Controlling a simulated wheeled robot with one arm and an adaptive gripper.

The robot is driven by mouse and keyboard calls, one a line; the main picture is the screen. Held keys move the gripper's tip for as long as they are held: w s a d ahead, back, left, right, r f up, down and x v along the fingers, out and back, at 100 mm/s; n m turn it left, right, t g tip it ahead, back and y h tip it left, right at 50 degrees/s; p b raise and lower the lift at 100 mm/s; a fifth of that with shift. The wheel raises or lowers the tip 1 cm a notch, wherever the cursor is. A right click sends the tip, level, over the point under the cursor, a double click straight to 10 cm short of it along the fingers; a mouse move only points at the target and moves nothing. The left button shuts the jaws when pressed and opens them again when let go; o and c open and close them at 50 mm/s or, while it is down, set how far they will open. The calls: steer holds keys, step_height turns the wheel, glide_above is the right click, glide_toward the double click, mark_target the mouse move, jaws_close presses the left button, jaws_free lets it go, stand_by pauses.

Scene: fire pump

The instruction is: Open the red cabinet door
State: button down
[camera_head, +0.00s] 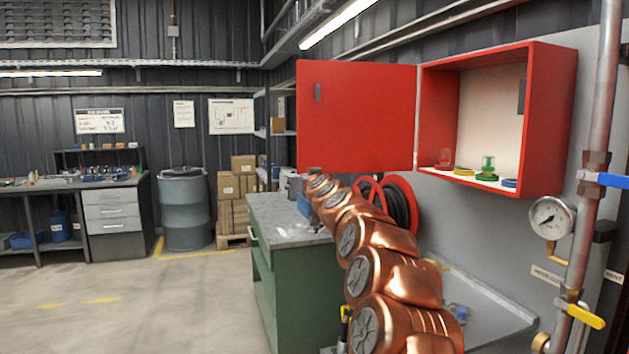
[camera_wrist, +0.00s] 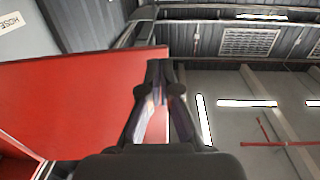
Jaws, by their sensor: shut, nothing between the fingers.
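The red cabinet (camera_head: 548,120) hangs on the wall at the right in the head view. Its red door (camera_head: 362,115) stands wide open, swung out to the left, and the inside is exposed. A small dark plate sits near the door's far left edge. In the wrist view the door (camera_wrist: 75,100) fills the left side. My gripper (camera_wrist: 158,68) is shut and empty, with its fingers at the door's free edge; I cannot tell whether they touch it. In the head view my arm rises to the door's lower left corner, and the gripper does not show.
Small coloured items, including a green one (camera_head: 487,170), stand on the cabinet floor. A green workbench (camera_head: 290,285) and a red hose reel (camera_head: 400,195) are below the door. A pipe with a gauge (camera_head: 551,217) stands at the right. The floor at left is clear.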

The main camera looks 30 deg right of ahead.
steer(key=b+v, duration=0.3)
steer(key=v, duration=1)
steer(key=shift+s, duration=0.15)
